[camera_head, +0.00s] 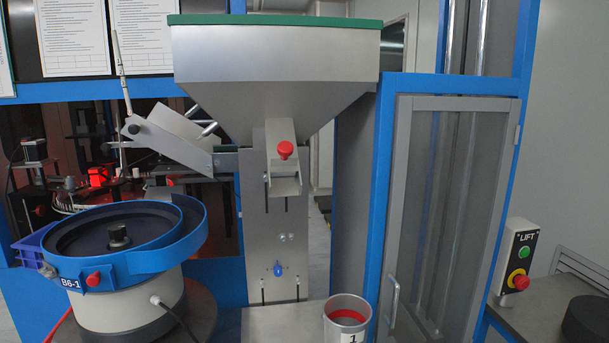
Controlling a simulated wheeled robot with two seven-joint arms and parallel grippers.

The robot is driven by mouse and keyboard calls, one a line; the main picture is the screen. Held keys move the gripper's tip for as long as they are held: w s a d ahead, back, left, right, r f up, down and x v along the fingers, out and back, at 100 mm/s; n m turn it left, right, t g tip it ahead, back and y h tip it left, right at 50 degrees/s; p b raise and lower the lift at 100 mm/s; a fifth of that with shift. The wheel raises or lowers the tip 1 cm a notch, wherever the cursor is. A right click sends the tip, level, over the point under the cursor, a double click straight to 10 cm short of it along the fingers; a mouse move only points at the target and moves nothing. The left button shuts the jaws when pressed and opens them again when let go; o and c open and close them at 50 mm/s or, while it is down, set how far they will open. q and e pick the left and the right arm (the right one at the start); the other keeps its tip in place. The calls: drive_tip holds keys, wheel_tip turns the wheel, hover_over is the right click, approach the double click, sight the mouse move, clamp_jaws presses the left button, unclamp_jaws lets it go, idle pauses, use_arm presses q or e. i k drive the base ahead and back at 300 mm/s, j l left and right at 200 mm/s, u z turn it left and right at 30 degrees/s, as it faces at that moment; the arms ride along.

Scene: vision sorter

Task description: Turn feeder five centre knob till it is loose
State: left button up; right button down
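A round bowl feeder with a blue rim (185,222) stands at the lower left on a pale grey base (125,312). Its label seems to read "B6-1"; I see no number five on it. A black centre knob (118,236) stands upright in the middle of its dark bowl. Whether the knob is tight or loose cannot be told. A red button-like knob (93,280) sits on the front of the blue rim. Neither of my grippers shows in this view.
A large steel hopper (270,75) with a green rim and a red-knobbed chute hangs at the centre. A metal cup (346,312) marked 1 stands below right. A blue-framed cabinet (383,180) and a lift control box (515,262) are at right. A sloped chute (170,148) is behind the bowl.

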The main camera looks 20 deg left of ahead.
sight(117, 231)
drive_tip(key=u, duration=1.7)
drive_tip(key=i+j+z, duration=0.15)
drive_tip(key=j, duration=0.15)
drive_tip(key=j+z, duration=0.15)
drive_tip(key=j, duration=0.15)
drive_tip(key=i+j, duration=0.1)
drive_tip(key=j, duration=0.15)
drive_tip(key=i+j, duration=0.1)
drive_tip(key=i+j+z, duration=0.1)
drive_tip(key=j+z, duration=0.55)
drive_tip(key=z, duration=0.15)
